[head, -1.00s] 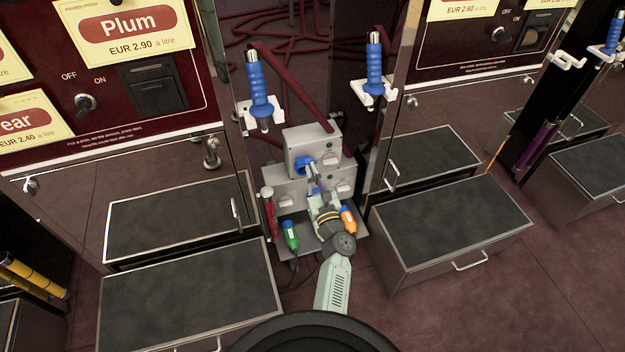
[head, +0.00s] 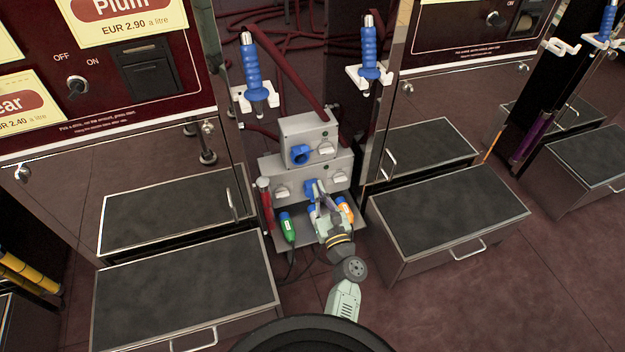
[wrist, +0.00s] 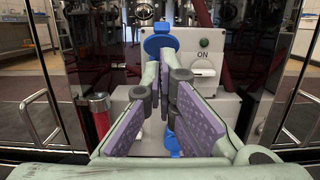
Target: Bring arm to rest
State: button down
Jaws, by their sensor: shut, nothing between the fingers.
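My gripper (head: 319,198) is at the lower of two grey socket boxes, in front of its blue socket in the head view; I cannot tell whether it touches. The purple-padded fingers (wrist: 167,72) fill the middle of the wrist view, shut and empty. The upper box (head: 318,131) has a blue socket (head: 299,155) with nothing of mine in front of it. The wrist view shows a blue round cover (wrist: 160,41) behind the fingertips, a green lamp and the word ON. More blue shows low between the fingers, partly hidden.
A green connector (head: 287,228) and an orange connector (head: 345,210) flank my gripper closely. A red cylinder (head: 265,205) stands left of the boxes. Two blue nozzles (head: 252,70) (head: 369,52) hang above. Dark-topped steps (head: 185,290) (head: 447,215) stand either side.

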jog(key=shift+r+v, duration=0.2)
jog(key=shift+v, duration=0.55)
jog(key=shift+r+v, duration=0.15)
jog(key=shift+v, duration=0.6)
